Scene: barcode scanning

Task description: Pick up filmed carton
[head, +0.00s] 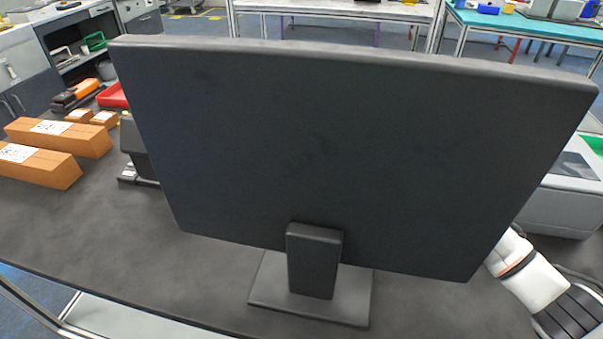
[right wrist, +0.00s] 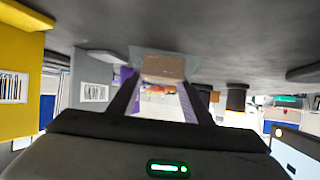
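The brown carton in clear film (right wrist: 163,66) shows in the right wrist view, at the dark table surface in the upper middle. My right gripper (right wrist: 161,80) has its two fingers spread apart, pointing at the carton. The carton lies at or just past the fingertips; I cannot tell whether the fingers touch it. In the head view my right arm enters at the lower right, and its gripper is hidden behind the monitor. The filmed carton is not visible in the head view. My left gripper is in neither view.
A large dark monitor (head: 350,150) blocks most of the head view. Brown boxes (head: 60,135) and a red tray (head: 113,95) are at the left. A grey machine (head: 560,205) stands at the right.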

